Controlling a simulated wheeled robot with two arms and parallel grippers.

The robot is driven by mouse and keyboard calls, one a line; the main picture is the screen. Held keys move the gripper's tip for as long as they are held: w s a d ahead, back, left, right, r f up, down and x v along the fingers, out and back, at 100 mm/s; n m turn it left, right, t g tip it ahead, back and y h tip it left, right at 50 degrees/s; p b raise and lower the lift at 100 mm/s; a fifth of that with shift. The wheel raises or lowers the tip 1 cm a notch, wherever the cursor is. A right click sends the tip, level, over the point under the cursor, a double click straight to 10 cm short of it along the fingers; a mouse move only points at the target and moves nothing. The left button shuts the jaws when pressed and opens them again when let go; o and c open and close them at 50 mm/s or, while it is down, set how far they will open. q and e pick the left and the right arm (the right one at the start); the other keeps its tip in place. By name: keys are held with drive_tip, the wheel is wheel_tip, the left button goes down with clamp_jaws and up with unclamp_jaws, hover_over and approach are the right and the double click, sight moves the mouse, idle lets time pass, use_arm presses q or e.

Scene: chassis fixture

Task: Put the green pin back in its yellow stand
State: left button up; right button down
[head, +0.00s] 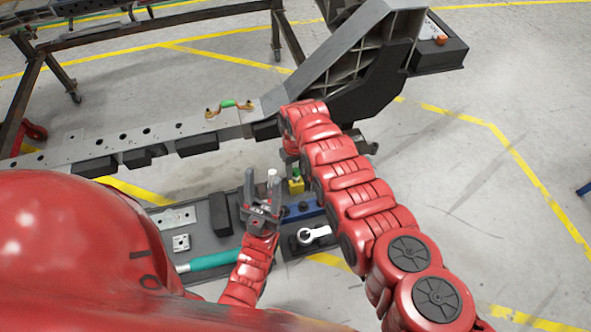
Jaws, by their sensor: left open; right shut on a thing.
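The yellow stand (296,187) is a small block in the grey tray, just right of my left gripper. A small bit of green, the green pin (296,173), shows directly above it. My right arm reaches over from the right and bends down there. My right gripper (292,165) is mostly hidden by its own arm and is shut on the pin. I cannot tell how far the pin sits in the stand. My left gripper (261,180) points up, open and empty, with its two fingers apart, left of the stand.
The grey tray (215,182) also holds a black block (221,214), metal plates (176,219), a teal-handled tool (210,261), a blue part (303,211) and a white-handled part (314,234). The chassis rail (180,130) runs behind, carrying a green-and-orange piece (228,104).

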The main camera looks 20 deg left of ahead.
drive_tip(key=shift+f+b, duration=0.6)
drive_tip(key=shift+f, duration=0.1)
drive_tip(key=shift+c, duration=2.3)
unclamp_jaws()
drive_tip(key=shift+c, duration=0.7)
wheel_tip(320, 180, up, 7)
drive_tip(key=p, duration=0.6)
drive_tip(key=shift+r+p, duration=0.1)
drive_tip(key=shift+p, duration=0.25)
